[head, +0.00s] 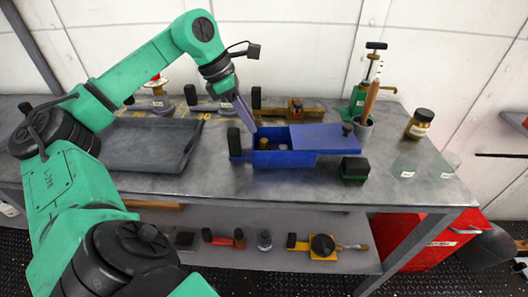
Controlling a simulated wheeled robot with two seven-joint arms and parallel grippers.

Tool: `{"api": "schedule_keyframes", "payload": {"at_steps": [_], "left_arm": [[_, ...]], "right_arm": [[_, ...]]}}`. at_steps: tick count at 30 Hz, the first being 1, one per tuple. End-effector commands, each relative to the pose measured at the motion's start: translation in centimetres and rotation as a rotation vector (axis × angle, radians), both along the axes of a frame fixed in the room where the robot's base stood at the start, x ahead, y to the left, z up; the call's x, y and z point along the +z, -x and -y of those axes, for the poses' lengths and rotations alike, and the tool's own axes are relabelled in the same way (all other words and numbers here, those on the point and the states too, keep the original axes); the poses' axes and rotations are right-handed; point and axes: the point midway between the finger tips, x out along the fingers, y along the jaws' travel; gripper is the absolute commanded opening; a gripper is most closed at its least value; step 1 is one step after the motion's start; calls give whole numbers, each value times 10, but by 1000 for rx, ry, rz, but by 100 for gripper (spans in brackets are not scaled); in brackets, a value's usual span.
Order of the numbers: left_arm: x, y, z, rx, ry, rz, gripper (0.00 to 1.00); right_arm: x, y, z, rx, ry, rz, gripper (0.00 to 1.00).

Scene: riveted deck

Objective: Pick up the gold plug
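A blue box (285,178) stands on the grey workbench, with its blue lid (320,138) covering the right part and the left part open. Inside the open part is a small gold piece (264,143), which looks like the gold plug; its lower part is hidden by the box wall. My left gripper (250,126) has purple fingers that point down toward the open part, just above and left of the gold piece. The fingers overlap from this angle, so I cannot tell their gap. My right gripper is not in view.
A dark tray (150,146) lies left of the box. A black-and-green block (354,169) sits at its front right. Behind stand a brass-coloured tool (295,110), a green pump (362,96) and an amber jar (419,124). A lower shelf (275,257) holds several tools.

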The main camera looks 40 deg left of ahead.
Motion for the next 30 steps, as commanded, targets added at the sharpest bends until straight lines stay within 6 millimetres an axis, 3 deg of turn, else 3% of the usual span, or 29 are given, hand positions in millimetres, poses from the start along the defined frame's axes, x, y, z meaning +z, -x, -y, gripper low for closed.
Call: {"api": "schedule_keyframes", "payload": {"at_steps": [12, 19, 20, 22, 30], "left_arm": [[-60, -23, 19, -1, 1, -2, 37], [-64, -25, 20, 1, 0, 0, 37], [-64, -25, 20, 1, 0, 0, 29], [-64, -25, 20, 1, 0, 0, 2], [-64, -25, 20, 0, -1, 1, 0]], "right_arm": [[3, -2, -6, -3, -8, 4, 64], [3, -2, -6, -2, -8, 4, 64], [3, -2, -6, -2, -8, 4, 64], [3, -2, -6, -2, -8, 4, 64], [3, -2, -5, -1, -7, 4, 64]]}}
